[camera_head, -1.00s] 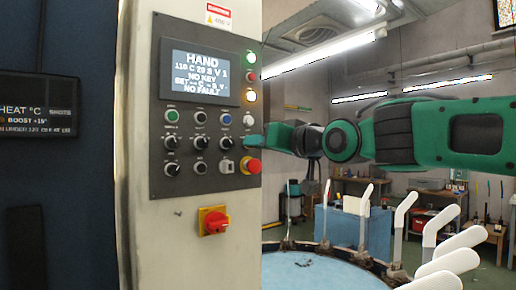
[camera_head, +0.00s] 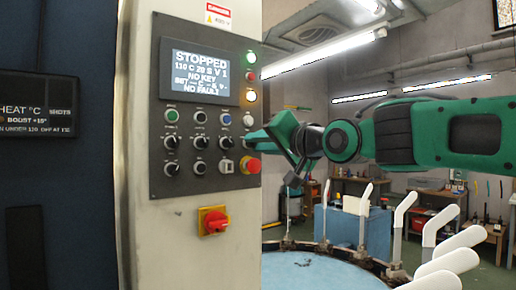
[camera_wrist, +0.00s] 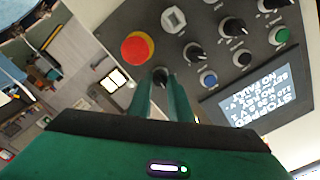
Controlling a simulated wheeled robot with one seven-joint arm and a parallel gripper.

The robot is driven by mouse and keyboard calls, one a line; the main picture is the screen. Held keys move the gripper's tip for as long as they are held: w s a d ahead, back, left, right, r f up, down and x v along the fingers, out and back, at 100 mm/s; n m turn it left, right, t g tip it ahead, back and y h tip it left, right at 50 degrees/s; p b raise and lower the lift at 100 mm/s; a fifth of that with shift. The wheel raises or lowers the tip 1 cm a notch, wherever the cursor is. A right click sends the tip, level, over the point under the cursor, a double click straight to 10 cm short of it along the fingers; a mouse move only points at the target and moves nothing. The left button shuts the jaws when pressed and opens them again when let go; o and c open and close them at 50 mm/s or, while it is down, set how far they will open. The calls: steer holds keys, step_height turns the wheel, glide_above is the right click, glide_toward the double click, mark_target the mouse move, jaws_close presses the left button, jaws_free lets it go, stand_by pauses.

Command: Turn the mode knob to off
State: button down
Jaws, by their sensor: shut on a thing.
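The mode knob (camera_wrist: 160,75) is a small dark knob on the grey control panel (camera_head: 157,150). In the wrist view it sits between the tips of my green gripper (camera_wrist: 163,82), which is shut on it. In the head view my gripper (camera_head: 250,140) reaches the panel's right edge from the right, and its fingers hide the knob. The display (camera_head: 200,72) at the top of the panel reads STOPPED, with NO KEY and NO FAULT below. It also shows upside down in the wrist view (camera_wrist: 262,97).
A red emergency button (camera_head: 252,165) on yellow sits just below my gripper. Other knobs and buttons fill the panel, including a blue button (camera_head: 226,119). A red rotary switch (camera_head: 215,222) is lower on the cabinet. White sock forms (camera_head: 401,218) stand around a round blue table at right.

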steer(key=shift+w+d+f, duration=0.1)
steer(key=shift+w+d, duration=0.1)
steer(key=shift+d, duration=0.15)
steer(key=c, duration=1.6)
jaws_free()
steer(key=shift+s+a, duration=0.1)
steer(key=shift+s, duration=0.05)
steer(key=v, duration=1)
steer(key=shift+s+d, duration=0.2)
steer(key=shift+d, duration=0.15)
